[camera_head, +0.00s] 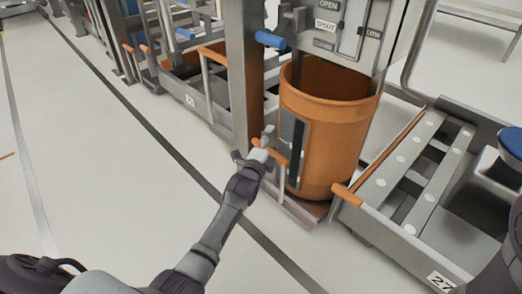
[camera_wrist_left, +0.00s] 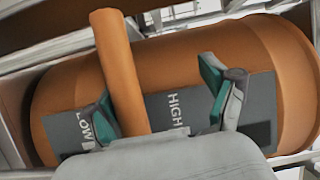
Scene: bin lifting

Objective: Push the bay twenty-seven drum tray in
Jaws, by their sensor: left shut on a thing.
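A large orange drum (camera_head: 325,120) stands upright on a low drum tray (camera_head: 300,212) in the middle of the head view. An orange handle (camera_head: 272,151) sits on an upright post at the tray's front. My left gripper (camera_head: 262,148) is at this handle and shut on it. In the left wrist view, the orange handle (camera_wrist_left: 119,70) passes between the teal-padded fingers of the gripper (camera_wrist_left: 160,105). The drum (camera_wrist_left: 190,70) lies behind, with a grey gauge strip reading LOW and HIGH. The gripper hides part of the handle in the head view. My right gripper is out of view.
A platform with a 27 label (camera_head: 440,281) and an orange-ended bar (camera_head: 347,196) stands right of the drum. A metal post (camera_head: 241,80) stands to its left. A control panel (camera_head: 340,30) is above. More bays line the left. The floor (camera_head: 90,170) at left is clear.

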